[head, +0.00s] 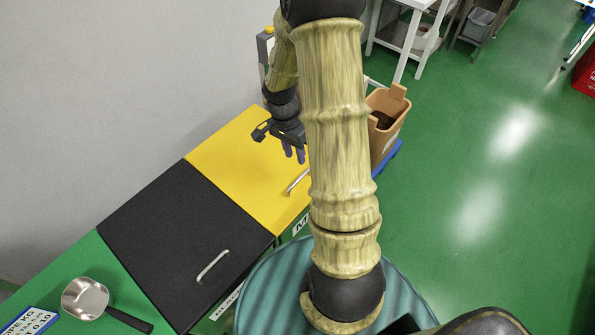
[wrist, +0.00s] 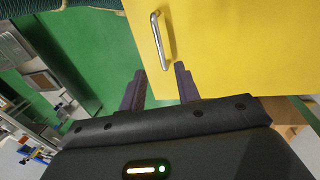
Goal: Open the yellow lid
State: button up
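The yellow lid (head: 237,165) lies flat and closed on the counter, beyond the black lid. Its metal bar handle (head: 298,181) sits near the lid's right edge. In the wrist view the yellow lid (wrist: 230,45) fills the upper right, with the handle (wrist: 160,40) near its left edge. My gripper (head: 294,152) hangs above the far part of the yellow lid, partly hidden by my arm. In the wrist view its two purple-grey fingers (wrist: 160,85) are spread with nothing between them. The handle is ahead of the fingertips and apart from them.
A black lid (head: 180,235) with its own handle adjoins the yellow one. A metal scoop (head: 85,298) and a blue card (head: 32,320) lie on the green counter. A tan bin (head: 390,125) stands beyond my arm. A grey wall borders the left; green floor is open at right.

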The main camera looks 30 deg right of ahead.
aim_at(300, 177)
jog(key=f, duration=0.2)
jog(key=s+f, duration=0.1)
jog(key=f, duration=0.5)
jog(key=shift+s+d+f, duration=0.1)
jog(key=shift+s+d, duration=0.15)
jog(key=shift+d, duration=0.05)
grip_shut()
